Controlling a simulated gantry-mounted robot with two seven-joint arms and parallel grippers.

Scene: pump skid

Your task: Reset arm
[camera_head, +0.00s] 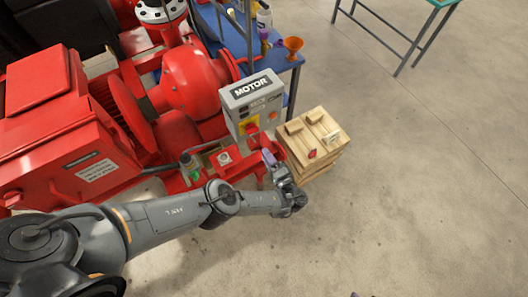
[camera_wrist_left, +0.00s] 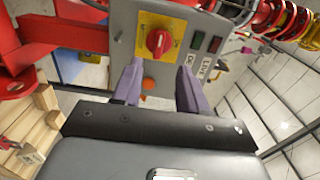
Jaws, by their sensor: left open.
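My left arm reaches in from the left in the head view. Its gripper (camera_head: 268,158) is just below and in front of the grey MOTOR control box (camera_head: 240,101), close to the wooden crate. In the left wrist view the purple fingers (camera_wrist_left: 160,78) are apart with nothing between them. They point at the box face. The red rotary switch on its yellow plate (camera_wrist_left: 158,42) is beyond the fingertips, and an orange button (camera_wrist_left: 149,84) shows between the fingers. My right gripper is not clearly seen; only a purple sliver shows at the bottom edge of the head view.
The red pump and motor skid (camera_head: 60,130) fills the left. The wooden crate (camera_head: 313,143), with small wooden blocks and a padlock-like item on top, stands right of the gripper. A blue table (camera_head: 285,62) holds an orange funnel (camera_head: 292,46).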

